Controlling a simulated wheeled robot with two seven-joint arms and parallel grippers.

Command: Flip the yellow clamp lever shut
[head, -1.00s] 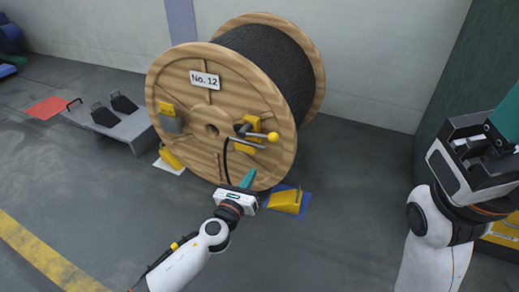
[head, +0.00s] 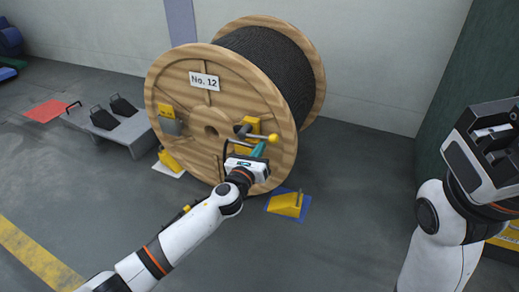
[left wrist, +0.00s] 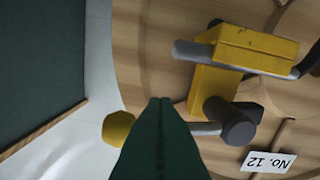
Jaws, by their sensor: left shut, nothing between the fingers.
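The yellow clamp (head: 252,126) is fixed to the face of the wooden reel, right of the hub. Its lever, a grey rod with a round yellow knob (head: 273,138), points right. In the left wrist view the knob (left wrist: 118,128) shows left of my fingers and the dark pivot (left wrist: 235,122) shows right of them; the fingers hide part of the rod. My left gripper (head: 259,149) is shut and empty, with its teal fingertips just below the lever near the knob. I cannot tell whether they touch. My right gripper (head: 490,150) is at the right edge, its fingertips not clear.
The reel (head: 190,75) carries black cable and a "No. 12" plate (head: 204,81). Yellow chocks lie on the floor beside it, one on a blue patch (head: 286,204).

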